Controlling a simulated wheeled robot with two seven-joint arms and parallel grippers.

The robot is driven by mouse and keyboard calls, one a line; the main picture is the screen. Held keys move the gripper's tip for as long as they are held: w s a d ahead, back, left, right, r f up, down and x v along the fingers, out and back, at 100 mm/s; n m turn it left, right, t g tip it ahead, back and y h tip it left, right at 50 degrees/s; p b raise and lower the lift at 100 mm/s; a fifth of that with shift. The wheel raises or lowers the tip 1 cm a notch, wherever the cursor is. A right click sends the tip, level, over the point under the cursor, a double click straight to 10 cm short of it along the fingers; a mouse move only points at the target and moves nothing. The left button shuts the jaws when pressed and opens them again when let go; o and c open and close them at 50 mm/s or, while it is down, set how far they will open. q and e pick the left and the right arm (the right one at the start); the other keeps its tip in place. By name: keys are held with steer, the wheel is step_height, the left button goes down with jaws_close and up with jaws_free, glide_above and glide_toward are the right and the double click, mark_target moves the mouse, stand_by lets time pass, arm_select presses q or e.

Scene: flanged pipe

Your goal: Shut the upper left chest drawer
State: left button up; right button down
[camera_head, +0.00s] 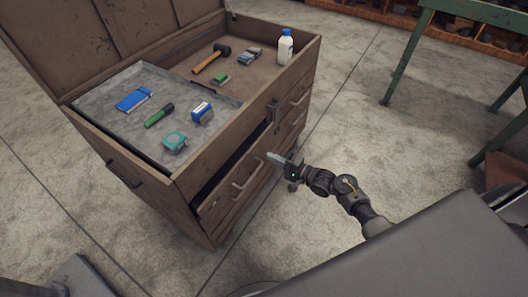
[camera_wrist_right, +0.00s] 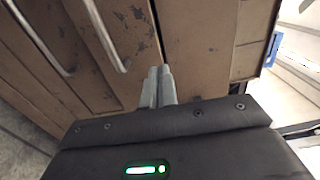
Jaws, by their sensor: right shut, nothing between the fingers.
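The brown chest (camera_head: 130,186) stands with its lid raised. Its upper left drawer (camera_head: 214,208) sticks out, with a dark gap behind its front's top edge. The drawer has a bar handle (camera_head: 247,173). My right gripper (camera_head: 273,158) is shut and empty, with its fingertips at the right part of this drawer front. In the right wrist view the closed fingers (camera_wrist_right: 157,84) point at brown, chipped drawer fronts (camera_wrist_right: 125,28), close to a dark vertical gap. I cannot tell whether they touch. My left gripper is not in view.
A grey tray (camera_head: 99,98) in the chest holds several small items. A hammer (camera_head: 211,58) and a white bottle (camera_head: 285,47) lie and stand in the compartment beside it. A green table frame (camera_head: 406,52) is at the right. The floor between is clear.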

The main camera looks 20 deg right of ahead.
mark_target(254, 174)
steer(key=v, duration=0.5)
steer(key=c, duration=2)
jaws_free()
steer(key=shift+f, duration=0.1)
steer(key=shift+o, duration=1)
steer(key=shift+s+a+f+b, duration=0.1)
steer(key=shift+s+f+b, duration=0.35)
steer(key=shift+f, duration=0.4)
steer(key=shift+o, duration=1)
steer(key=shift+s+a+f+b, duration=0.5)
steer(key=shift+s+a+f, duration=0.1)
steer(key=shift+s+f, duration=0.15)
steer(key=w+a+m+b, duration=0.1)
steer(key=w+a+m, duration=0.1)
steer(key=m, duration=1)
steer(key=w+a+f+m+g+h, duration=0.1)
steer(key=a+m, duration=0.3)
steer(key=m, duration=0.8)
steer(key=w+a+f+m+b, duration=0.1)
steer(key=w+a+m, duration=0.2)
steer(key=m, duration=0.9)
steer(key=shift+w+a+f+g+b, duration=0.15)
steer(key=shift+w+a+g+b, duration=0.15)
steer(key=shift+g, duration=0.1)
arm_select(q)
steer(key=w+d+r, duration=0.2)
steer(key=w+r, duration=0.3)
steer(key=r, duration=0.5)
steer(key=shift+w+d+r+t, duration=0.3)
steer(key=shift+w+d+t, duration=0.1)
